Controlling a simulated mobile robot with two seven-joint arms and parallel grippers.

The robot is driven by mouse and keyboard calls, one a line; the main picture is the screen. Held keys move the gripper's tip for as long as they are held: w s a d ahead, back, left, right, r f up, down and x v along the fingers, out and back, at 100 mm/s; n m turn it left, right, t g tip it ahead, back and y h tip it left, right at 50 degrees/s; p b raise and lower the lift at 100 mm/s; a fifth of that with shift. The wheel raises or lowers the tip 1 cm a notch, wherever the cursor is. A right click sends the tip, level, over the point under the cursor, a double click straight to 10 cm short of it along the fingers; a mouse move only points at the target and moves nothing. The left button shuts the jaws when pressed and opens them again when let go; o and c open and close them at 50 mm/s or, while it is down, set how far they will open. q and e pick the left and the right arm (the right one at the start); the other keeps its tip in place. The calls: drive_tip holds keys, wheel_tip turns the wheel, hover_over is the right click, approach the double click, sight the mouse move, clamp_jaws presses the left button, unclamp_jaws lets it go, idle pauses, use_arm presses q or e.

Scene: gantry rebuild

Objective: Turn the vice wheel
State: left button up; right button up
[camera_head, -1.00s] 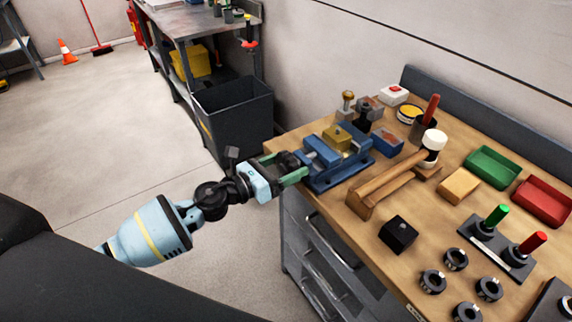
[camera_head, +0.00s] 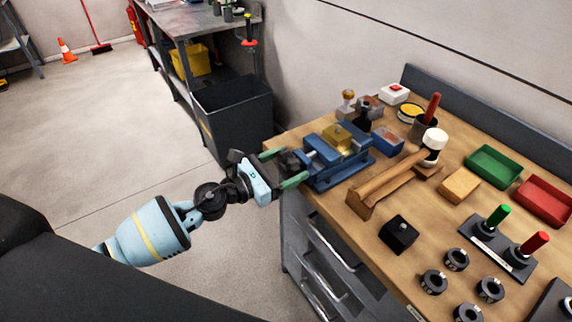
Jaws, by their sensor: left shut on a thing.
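The blue vice (camera_head: 345,172) stands at the left end of the wooden workbench, with a brass-coloured block (camera_head: 338,138) between its jaws. My left gripper (camera_head: 289,166) is at the vice's left end, its green fingers on either side of the dark vice wheel (camera_head: 290,161). It is shut on the wheel, which is partly hidden by the fingers. My right gripper is not in view.
A black block (camera_head: 398,235), green tray (camera_head: 494,166) and red tray (camera_head: 543,202) sit farther right. A dark bin (camera_head: 235,115) stands on the floor behind my left gripper.

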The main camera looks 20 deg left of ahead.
use_arm(q)
drive_tip(key=o, duration=1)
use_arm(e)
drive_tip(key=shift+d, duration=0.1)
use_arm(q)
drive_tip(key=b+v, duration=0.2)
drive_tip(key=v, duration=0.6)
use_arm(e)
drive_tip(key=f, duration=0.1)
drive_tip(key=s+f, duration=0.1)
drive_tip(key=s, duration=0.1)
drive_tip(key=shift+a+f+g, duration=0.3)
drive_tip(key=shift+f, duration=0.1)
